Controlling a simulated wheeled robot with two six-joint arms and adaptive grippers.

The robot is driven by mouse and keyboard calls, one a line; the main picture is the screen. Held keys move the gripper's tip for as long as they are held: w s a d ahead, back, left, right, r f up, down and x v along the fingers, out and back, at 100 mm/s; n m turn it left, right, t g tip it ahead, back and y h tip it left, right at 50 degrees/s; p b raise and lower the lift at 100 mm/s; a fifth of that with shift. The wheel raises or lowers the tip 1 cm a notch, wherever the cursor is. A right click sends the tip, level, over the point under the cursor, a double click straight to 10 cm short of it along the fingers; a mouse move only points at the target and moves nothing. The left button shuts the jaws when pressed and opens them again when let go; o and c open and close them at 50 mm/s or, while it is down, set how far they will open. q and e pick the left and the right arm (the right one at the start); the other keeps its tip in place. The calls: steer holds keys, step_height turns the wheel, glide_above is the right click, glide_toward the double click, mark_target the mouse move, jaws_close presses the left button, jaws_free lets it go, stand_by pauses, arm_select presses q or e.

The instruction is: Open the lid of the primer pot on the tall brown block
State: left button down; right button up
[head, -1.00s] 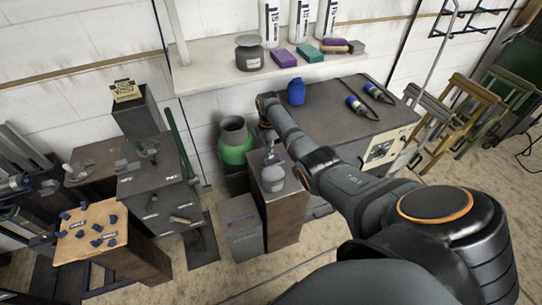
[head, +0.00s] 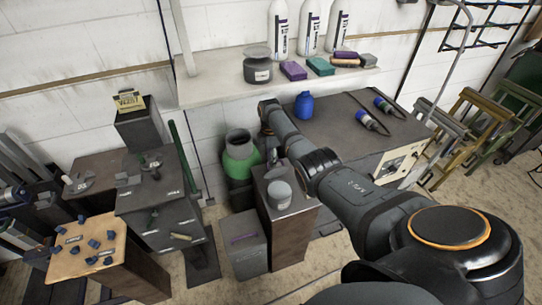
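The tall brown block (head: 290,235) stands in the middle of the head view, with a dark top. The primer pot (head: 279,197), small and grey, stands upright on it. Its pale round lid (head: 279,187) appears to lie on top of the pot; any small gap is too small to tell. My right arm comes in from the lower right and reaches beyond the block. My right gripper (head: 276,161) is small and partly hidden, just behind the pot in the picture; its finger opening and any contact cannot be made out. My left gripper is out of view.
A green container (head: 240,160) and a grey box (head: 243,247) stand left of the block. A dark cabinet (head: 340,125) with a blue bottle (head: 304,105) stands behind it. The shelf (head: 210,93) above holds another grey pot (head: 258,70), bottles and sponges.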

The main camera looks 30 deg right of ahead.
step_height(320, 180, up, 12)
steer(key=w, duration=0.1)
steer(key=shift+w+d, duration=0.2)
steer(key=shift+f, duration=0.2)
stand_by(0.4)
